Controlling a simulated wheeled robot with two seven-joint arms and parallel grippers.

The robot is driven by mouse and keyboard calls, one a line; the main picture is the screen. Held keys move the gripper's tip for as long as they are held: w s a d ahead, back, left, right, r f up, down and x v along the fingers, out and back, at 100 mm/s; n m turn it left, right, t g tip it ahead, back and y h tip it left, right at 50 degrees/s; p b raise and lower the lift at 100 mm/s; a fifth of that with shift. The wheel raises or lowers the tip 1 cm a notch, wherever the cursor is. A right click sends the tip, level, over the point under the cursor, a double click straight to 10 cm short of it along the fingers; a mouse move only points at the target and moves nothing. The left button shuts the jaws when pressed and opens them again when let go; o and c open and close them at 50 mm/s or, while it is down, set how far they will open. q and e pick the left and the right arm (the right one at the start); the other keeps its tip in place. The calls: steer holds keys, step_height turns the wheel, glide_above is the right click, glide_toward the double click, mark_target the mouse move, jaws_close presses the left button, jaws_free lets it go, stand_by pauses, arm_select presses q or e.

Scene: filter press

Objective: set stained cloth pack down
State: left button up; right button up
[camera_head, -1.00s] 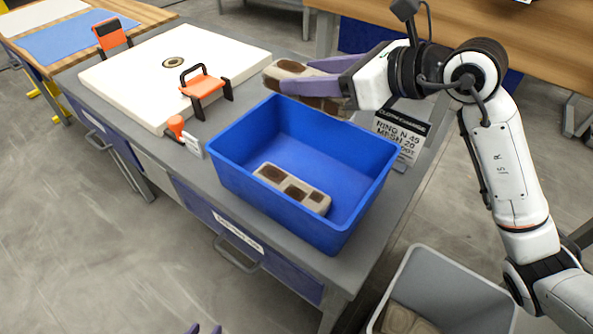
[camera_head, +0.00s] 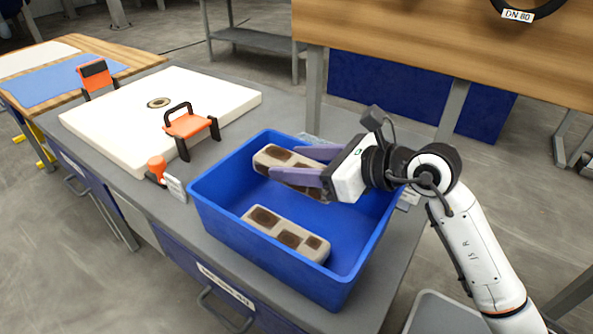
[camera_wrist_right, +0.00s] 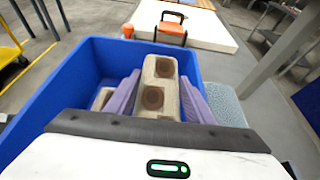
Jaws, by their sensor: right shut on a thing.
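My right gripper (camera_head: 312,166) is shut on a stained cloth pack (camera_head: 277,158), a beige block with dark brown patches. It holds the pack over or inside the back part of the blue bin (camera_head: 208,209). I cannot tell whether the pack touches the bin floor. In the right wrist view the held pack (camera_wrist_right: 158,72) lies between the two purple fingers. A second stained pack (camera_head: 287,233) lies on the bin floor near the front wall; part of it also shows in the right wrist view (camera_wrist_right: 103,98). My left gripper is not in view.
A white slab (camera_head: 205,95) with a round fitting stands left of the bin, with orange clamps (camera_head: 187,124) at its edges. An orange knob (camera_head: 156,166) and tag sit beside the bin's left corner. A grey bin (camera_head: 440,316) stands below right.

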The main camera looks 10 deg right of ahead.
steer(key=shift+f, duration=0.8)
steer(key=shift+s+f+b, duration=0.1)
steer(key=shift+f+b, duration=0.35)
steer(key=shift+f, duration=0.35)
steer(key=o, duration=0.8)
steer(key=shift+a+f, duration=0.1)
steer(key=shift+f, duration=0.05)
steer(key=shift+r, duration=0.25)
steer(key=v, duration=0.4)
steer(key=r+v, duration=0.1)
steer(key=v, duration=0.7)
steer(key=shift+r, duration=0.25)
